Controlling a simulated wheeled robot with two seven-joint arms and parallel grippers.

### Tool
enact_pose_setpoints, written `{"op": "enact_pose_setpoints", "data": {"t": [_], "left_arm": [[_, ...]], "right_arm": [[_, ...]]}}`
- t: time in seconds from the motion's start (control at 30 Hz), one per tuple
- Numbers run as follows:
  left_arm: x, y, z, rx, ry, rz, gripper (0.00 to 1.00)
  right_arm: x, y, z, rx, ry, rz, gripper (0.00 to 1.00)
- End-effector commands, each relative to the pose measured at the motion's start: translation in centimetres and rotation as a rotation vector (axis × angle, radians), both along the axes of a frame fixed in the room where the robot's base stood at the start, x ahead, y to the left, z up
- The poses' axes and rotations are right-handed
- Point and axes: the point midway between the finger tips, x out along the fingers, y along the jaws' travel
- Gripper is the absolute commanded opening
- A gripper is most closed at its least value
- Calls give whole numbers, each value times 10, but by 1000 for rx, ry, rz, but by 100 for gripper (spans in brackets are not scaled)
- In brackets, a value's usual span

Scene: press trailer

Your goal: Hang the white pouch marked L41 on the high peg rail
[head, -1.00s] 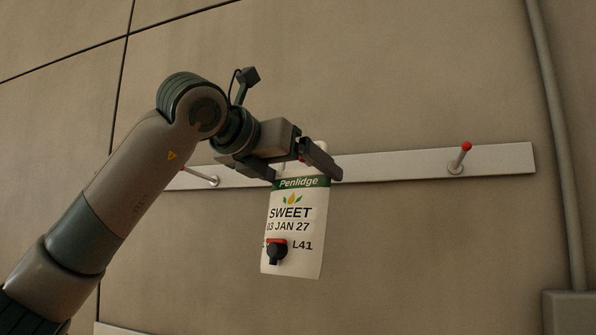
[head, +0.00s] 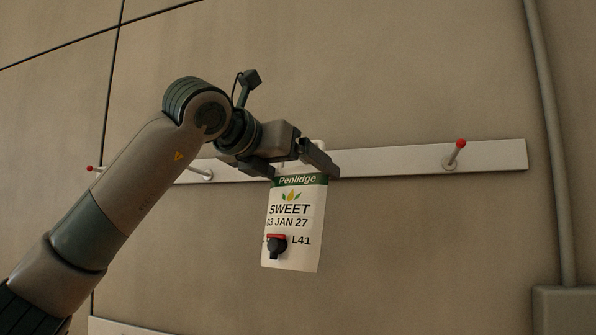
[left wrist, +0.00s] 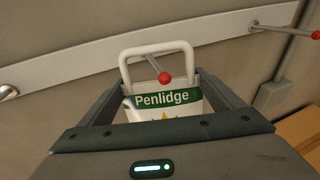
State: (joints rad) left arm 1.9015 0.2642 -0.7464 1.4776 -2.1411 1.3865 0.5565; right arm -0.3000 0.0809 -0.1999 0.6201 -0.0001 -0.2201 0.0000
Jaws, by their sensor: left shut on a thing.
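The white pouch marked L41 (head: 293,231) hangs nearly upright in the head view, with a green Penlidge band and a black spout with a red collar. My left gripper (head: 296,166) is shut on its upper part, in front of the pale rail (head: 400,162). In the left wrist view the pouch's top (left wrist: 165,108) is between the fingers, and its white loop handle (left wrist: 155,49) stands above. A red-tipped peg (left wrist: 164,78) shows within the loop's opening, its base hidden behind the handle bar. I cannot tell whether bar and peg touch. My right gripper is out of view.
A bare red-tipped peg (head: 455,153) stands at the rail's right; another (head: 93,169) shows at far left. A peg shaft (head: 201,173) is partly covered by my arm. A conduit (head: 548,150) runs down the right wall to a box (head: 567,308).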

Motion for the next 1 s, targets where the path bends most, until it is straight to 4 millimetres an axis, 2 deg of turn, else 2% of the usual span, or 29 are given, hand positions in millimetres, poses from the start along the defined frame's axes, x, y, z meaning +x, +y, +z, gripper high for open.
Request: {"op": "enact_pose_setpoints", "data": {"t": [1.0], "left_arm": [[-1, 0, 3, -3, -5, 0, 25]], "right_arm": [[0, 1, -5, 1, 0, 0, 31]]}}
